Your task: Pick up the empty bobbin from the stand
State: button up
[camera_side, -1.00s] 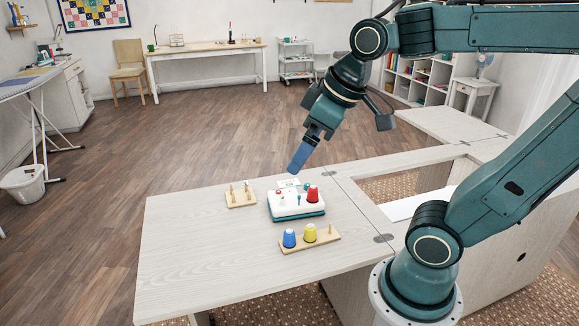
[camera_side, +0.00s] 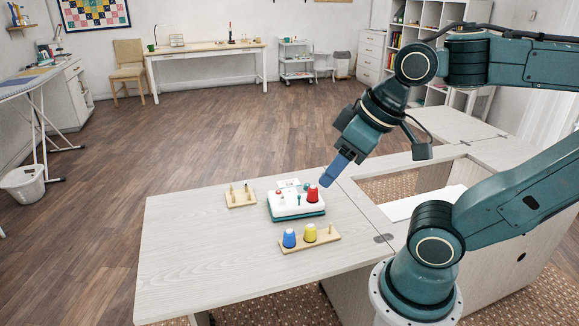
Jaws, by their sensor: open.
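A small wooden stand (camera_side: 239,203) with several upright pegs sits at the back left of the cabinet top. Small slim shapes stand on it, too small to tell whether one is an empty bobbin. A white and teal winder (camera_side: 296,209) stands right of it, with a red spool (camera_side: 313,194) on its right side. My gripper (camera_side: 330,179) hangs above and behind the red spool, right of the wooden stand and well apart from it. It points down and left, with blue fingers. It holds nothing that I can see, and the gap between the fingers is hidden from this side.
A wooden spool rack (camera_side: 325,239) at the front holds a blue spool (camera_side: 289,238) and a yellow spool (camera_side: 310,233), with a bare peg at its right. The left part of the cabinet top (camera_side: 190,255) is clear.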

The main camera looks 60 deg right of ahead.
dwell(0.3)
jog(key=w+d+n+g, duration=0.1)
jog(key=w+d, duration=0.4)
jog(key=w, duration=0.7)
jog(key=w+d+n, duration=0.1)
jog(key=w+d, duration=0.4)
jog(key=w, duration=0.6)
jog(key=w+d+f, duration=0.6)
jog(key=d+f, duration=0.3)
jog(key=d, duration=0.2)
jog(key=w+d+f+y, duration=0.1)
jog(key=w+d+f, duration=0.5)
jog(key=d+f, duration=0.3)
jog(key=shift+w+d+f+n, duration=0.15)
jog(key=shift+d+f+n, duration=0.2)
jog(key=shift+d, duration=0.55)
send_near(246, 183)
jog(key=shift+w+d+f, duration=0.2)
jog(key=shift+w+f, duration=0.2)
jog(key=shift+f, duration=0.15)
jog(key=shift+w+d+f, duration=0.2)
jog(key=shift+w+f, duration=0.2)
jog(key=shift+f, duration=0.15)
